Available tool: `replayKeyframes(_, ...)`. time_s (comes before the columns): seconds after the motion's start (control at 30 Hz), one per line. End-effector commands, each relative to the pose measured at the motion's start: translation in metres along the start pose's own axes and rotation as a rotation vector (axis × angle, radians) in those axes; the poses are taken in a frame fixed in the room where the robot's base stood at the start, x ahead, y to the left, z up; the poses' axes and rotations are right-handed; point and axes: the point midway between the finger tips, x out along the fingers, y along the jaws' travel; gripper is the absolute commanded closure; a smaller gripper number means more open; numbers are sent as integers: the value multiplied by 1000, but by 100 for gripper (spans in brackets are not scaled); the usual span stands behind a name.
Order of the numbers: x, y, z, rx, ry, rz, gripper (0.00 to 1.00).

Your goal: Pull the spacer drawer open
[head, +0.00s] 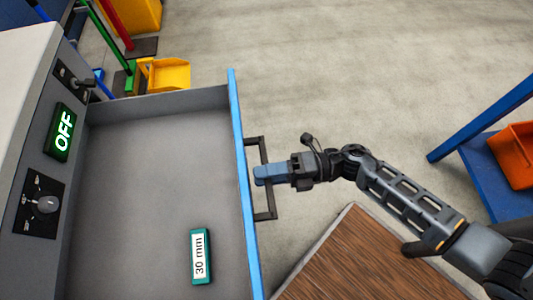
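The spacer drawer (235,150) stands pulled out of the grey cabinet, with its blue front edge to the right and a wide grey interior showing. A teal block labelled "30 mm" (201,256) lies inside on the drawer floor. A dark bar handle (265,208) sticks out from the blue front. My gripper (262,175) comes from the right and its blue fingertips are at the handle's bar, between its two ends. From this angle I cannot tell whether the fingers are closed on the bar.
The grey cabinet (25,130) at left carries a green "OFF" sign (63,132) and a knob (47,204). A wooden surface (365,265) lies below my arm. A blue frame with an orange bin (518,150) stands at right. Yellow bins (168,75) stand at upper left. The floor beyond is clear.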

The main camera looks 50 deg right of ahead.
Motion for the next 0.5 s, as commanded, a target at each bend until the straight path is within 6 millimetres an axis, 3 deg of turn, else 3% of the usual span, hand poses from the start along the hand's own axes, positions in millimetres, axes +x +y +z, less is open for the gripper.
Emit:
replayKeyframes(0.27,-2,0,0,0,0,1,57)
replayKeyframes(0.5,-32,-1,0,0,0,-2,57)
